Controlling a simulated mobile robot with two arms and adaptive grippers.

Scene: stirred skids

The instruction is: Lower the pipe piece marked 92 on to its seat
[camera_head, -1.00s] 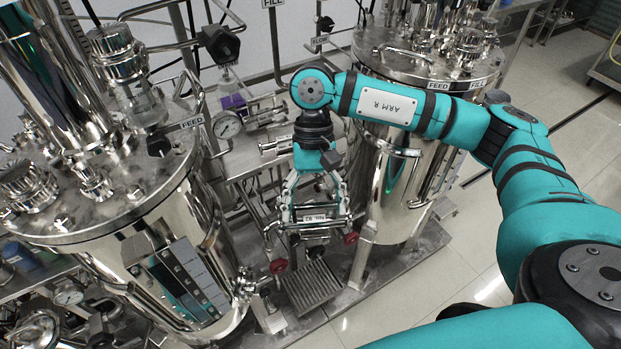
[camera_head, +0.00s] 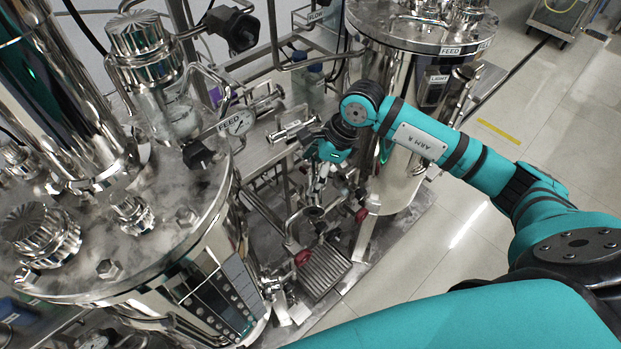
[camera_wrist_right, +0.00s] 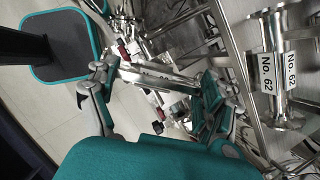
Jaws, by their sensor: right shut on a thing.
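My right gripper (camera_head: 318,190) hangs below its teal wrist in the head view, over the metal frame between two vessels. In the right wrist view, its two fingers (camera_wrist_right: 155,86) are shut on a shiny metal pipe piece (camera_wrist_right: 145,73) spanning between them. The piece has a white label that is too oblique to read clearly now. In the head view the piece is small and mostly hidden by the gripper. Its seat cannot be made out clearly, nor whether the piece touches anything below. My left gripper is out of view.
Another pipe piece (camera_wrist_right: 281,70), marked No. 62, stands at the right of the wrist view. A large steel vessel (camera_head: 195,250) is at left, another (camera_head: 405,165) at right. Red-knobbed valves and a ribbed tray (camera_head: 325,270) lie below the gripper.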

